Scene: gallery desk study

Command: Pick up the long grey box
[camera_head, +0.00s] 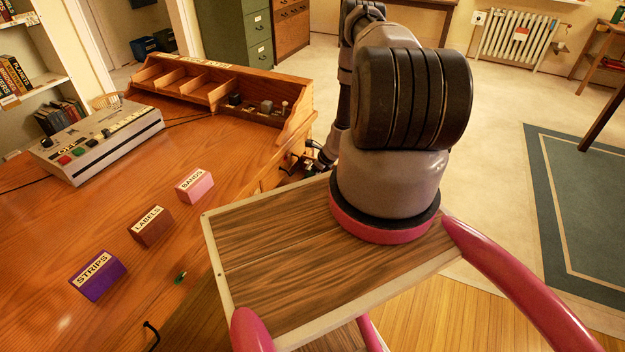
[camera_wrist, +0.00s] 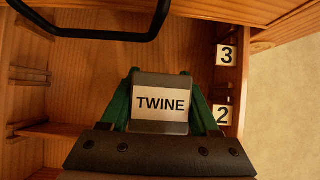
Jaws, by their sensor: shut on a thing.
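The grey box (camera_wrist: 160,127) has a white label reading TWINE and sits between the green fingers of my gripper (camera_wrist: 160,78) in the wrist view. My gripper is shut on it. The box's far end and underside are hidden, so its full length does not show. In the head view my gripper (camera_head: 318,160) is low beside the right end of the desk, partly hidden by my arm. I cannot make out the box there.
A black handle (camera_wrist: 95,35) crosses above.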

